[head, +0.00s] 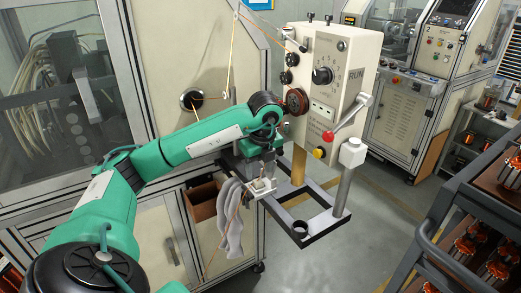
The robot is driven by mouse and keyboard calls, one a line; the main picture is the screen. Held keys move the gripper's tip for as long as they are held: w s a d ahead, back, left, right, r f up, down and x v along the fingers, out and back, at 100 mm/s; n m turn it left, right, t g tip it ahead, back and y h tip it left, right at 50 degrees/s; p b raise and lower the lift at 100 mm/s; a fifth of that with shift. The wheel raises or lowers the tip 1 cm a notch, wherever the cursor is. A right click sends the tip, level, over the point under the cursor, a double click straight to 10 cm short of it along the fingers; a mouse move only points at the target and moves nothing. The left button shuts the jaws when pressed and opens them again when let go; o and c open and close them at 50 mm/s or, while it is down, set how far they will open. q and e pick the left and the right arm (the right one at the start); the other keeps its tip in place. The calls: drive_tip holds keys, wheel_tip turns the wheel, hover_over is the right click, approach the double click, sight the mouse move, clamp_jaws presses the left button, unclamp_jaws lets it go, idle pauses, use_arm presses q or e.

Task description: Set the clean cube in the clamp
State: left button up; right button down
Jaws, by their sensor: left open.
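My left gripper (261,186) hangs at the end of the green arm, in front of the winding machine (340,85) and above its dark frame (325,222). It is open. A small pale blocky shape shows at its fingertips, but I cannot tell whether it is the cube, part of the clamp or the fingers themselves. I cannot make out the clean cube or the clamp with certainty. My right gripper is not in view.
A grey cloth (231,222) hangs just left of my gripper. A brown open box (201,203) is behind it. A rack of copper-wound parts (498,240) is at far right; floor between is clear.

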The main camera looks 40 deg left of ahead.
use_arm(q)
wheel_tip(320, 180, up, 10)
drive_tip(key=d+p, duration=0.1)
drive_tip(key=shift+s+d+p, duration=0.25)
drive_tip(key=shift+s+p, duration=0.1)
idle(0.3)
